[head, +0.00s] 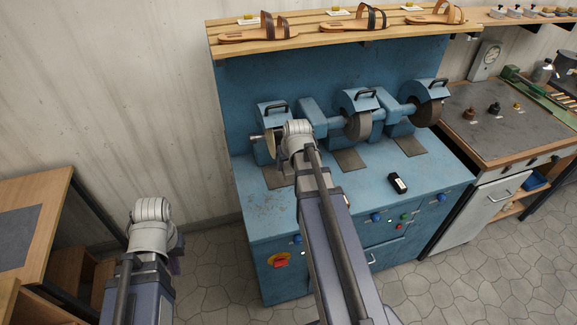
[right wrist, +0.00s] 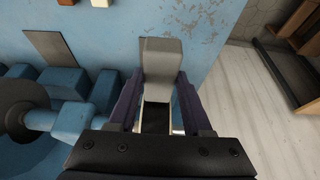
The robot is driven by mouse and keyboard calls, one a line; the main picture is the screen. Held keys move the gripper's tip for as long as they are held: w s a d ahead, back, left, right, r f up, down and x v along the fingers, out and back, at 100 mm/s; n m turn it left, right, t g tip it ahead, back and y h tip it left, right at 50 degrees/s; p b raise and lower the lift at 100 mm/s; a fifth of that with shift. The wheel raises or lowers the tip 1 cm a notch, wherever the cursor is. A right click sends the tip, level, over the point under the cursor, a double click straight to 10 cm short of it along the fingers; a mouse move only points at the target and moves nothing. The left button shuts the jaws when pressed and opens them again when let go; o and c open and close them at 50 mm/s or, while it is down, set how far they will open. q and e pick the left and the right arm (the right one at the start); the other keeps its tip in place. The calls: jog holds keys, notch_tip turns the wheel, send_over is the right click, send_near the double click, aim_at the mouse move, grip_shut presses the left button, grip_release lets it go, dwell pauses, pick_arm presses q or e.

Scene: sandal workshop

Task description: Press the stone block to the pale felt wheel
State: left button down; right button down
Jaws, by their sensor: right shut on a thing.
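My right gripper (right wrist: 160,82) is shut on the stone block (right wrist: 162,56), a pale grey block that sticks out past the fingertips in the right wrist view. In the head view my right wrist (head: 298,135) is over the left part of the blue bench and hides the block. The pale felt wheel (head: 270,145) is at the leftmost machine, partly hidden behind that wrist. I cannot tell whether the block touches it.
A grey wheel (head: 360,125) and a darker wheel (head: 430,112) stand further right on the bench (head: 258,203). A black block with a white end (head: 398,183) lies near the front. Sandals (head: 255,33) sit on the shelf above. A wooden desk (head: 55,185) stands at left.

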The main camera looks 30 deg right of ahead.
jog(key=shift+w+d+r, duration=0.15)
jog(key=shift+w+r, duration=0.05)
jog(key=shift+w, duration=0.4)
dwell(1.3)
jog(key=shift+s+f, duration=0.1)
jog(key=shift+s, duration=0.1)
dwell(3.9)
jog(key=shift+s, duration=0.15)
jog(key=s+a+f+b, duration=0.1)
jog(key=s, duration=0.5)
jog(key=shift+s+a+f, duration=0.15)
jog(key=shift+a+f, duration=0.15)
jog(key=shift+a, duration=0.05)
notch_tip(320, 180, down, 2)
jog(key=shift+b, duration=1.2)
